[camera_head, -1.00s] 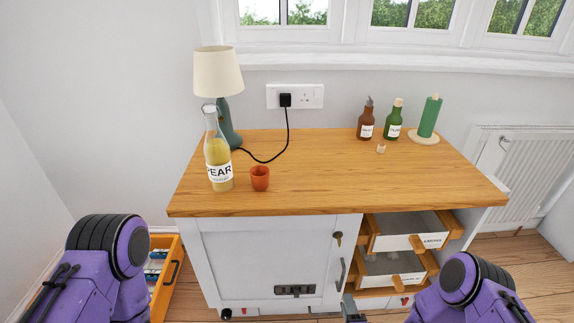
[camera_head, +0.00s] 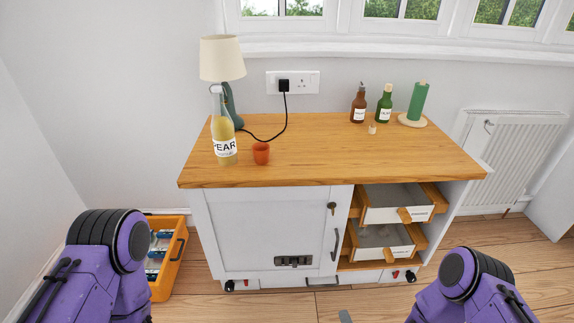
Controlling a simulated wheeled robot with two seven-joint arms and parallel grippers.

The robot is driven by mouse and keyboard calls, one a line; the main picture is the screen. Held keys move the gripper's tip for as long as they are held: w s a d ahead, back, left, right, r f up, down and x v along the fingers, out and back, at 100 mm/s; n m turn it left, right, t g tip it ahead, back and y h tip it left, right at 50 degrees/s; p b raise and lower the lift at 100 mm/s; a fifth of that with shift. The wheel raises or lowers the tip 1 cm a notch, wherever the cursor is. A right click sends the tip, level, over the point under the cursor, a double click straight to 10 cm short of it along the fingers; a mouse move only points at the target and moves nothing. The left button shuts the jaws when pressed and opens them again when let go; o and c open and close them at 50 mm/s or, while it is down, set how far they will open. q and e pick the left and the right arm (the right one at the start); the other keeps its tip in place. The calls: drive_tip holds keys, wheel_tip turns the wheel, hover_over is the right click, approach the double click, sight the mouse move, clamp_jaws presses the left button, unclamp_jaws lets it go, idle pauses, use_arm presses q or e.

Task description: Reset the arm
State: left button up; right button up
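My purple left arm (camera_head: 108,255) comes in at the lower left; its gripper is out of the picture. My purple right arm (camera_head: 470,285) shows at the lower right. A small grey piece (camera_head: 345,317) at the bottom edge looks like the tip of my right gripper; the rest is cut off, so its opening and contents are hidden.
A white cabinet (camera_head: 265,232) with a wooden top stands ahead, its two drawers (camera_head: 395,214) (camera_head: 385,245) pulled out. An orange crate (camera_head: 165,280) sits left. Floor before the cabinet is clear.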

drive_tip(key=s+d+f+n+g+h+b, duration=0.1)
drive_tip(key=s+d+f+n+g+b, duration=0.25)
drive_tip(key=s+f+b, duration=0.55)
drive_tip(key=s+d+f+n+g+h+b, duration=0.1)
drive_tip(key=s+d+f+n+g+b, duration=0.25)
drive_tip(key=s+f, duration=0.5)
use_arm(q)
wheel_tip(320, 180, down, 26)
drive_tip(key=s+r+b, duration=0.1)
drive_tip(key=b, duration=1.2)
use_arm(e)
drive_tip(key=s+d+f+g+h, duration=0.2)
drive_tip(key=s+d+f+g, duration=0.2)
drive_tip(key=s+d+f, duration=0.2)
use_arm(q)
wheel_tip(320, 180, up, 38)
drive_tip(key=w+p, duration=0.1)
drive_tip(key=p, duration=3.7)
drive_tip(key=shift+w+a, duration=0.15)
use_arm(e)
wheel_tip(320, 180, up, 39)
drive_tip(key=w+t, duration=0.1)
drive_tip(key=shift+w+f+h, duration=0.2)
drive_tip(key=shift+h, duration=0.2)
use_arm(q)
drive_tip(key=shift+f, duration=0.1)
